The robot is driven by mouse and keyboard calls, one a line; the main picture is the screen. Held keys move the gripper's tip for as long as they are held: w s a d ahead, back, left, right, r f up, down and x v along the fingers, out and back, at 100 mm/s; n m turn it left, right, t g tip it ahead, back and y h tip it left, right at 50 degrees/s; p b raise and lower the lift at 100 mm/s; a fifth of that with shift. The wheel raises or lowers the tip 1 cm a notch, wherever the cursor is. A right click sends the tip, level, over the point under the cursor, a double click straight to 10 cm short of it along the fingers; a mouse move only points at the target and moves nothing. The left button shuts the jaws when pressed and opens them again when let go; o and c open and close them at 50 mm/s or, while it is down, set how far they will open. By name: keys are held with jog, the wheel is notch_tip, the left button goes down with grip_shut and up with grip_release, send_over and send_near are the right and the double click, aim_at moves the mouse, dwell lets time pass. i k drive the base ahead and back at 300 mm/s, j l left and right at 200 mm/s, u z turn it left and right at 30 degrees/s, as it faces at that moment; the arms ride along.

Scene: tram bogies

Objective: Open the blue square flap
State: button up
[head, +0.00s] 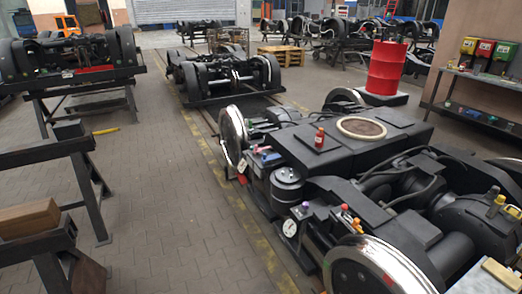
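I cannot make out a blue square flap for certain in the head view. The nearest bogie (310,150) is black, with bright steel wheels, and fills the right half of the view. Its near side carries small coloured fittings, a round black canister (287,188) and a white dial gauge (290,228). A small purple fitting (305,204) sits just above the gauge. The far side of this bogie is hidden. My gripper is not in view.
A red drum (386,68) stands behind the bogie. A shelf with coloured bins (485,50) is at the right. Black stands with a wooden block (28,218) are at the left. Another bogie (222,75) stands farther back. The paved floor (165,200) between is clear.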

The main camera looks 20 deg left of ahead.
aim_at(264, 158)
jog(key=i+j+u, duration=0.15)
jog(key=i+j, duration=0.25)
jog(key=i, duration=0.15)
jog(key=i+j+u, duration=0.2)
jog(key=i+j, duration=0.15)
jog(key=i, duration=0.25)
jog(key=i+j+u, duration=0.15)
jog(key=i, duration=0.4)
jog(key=i+j+u, duration=0.15)
jog(key=i, duration=0.5)
jog(key=i+j+u, duration=0.2)
jog(key=i, duration=0.4)
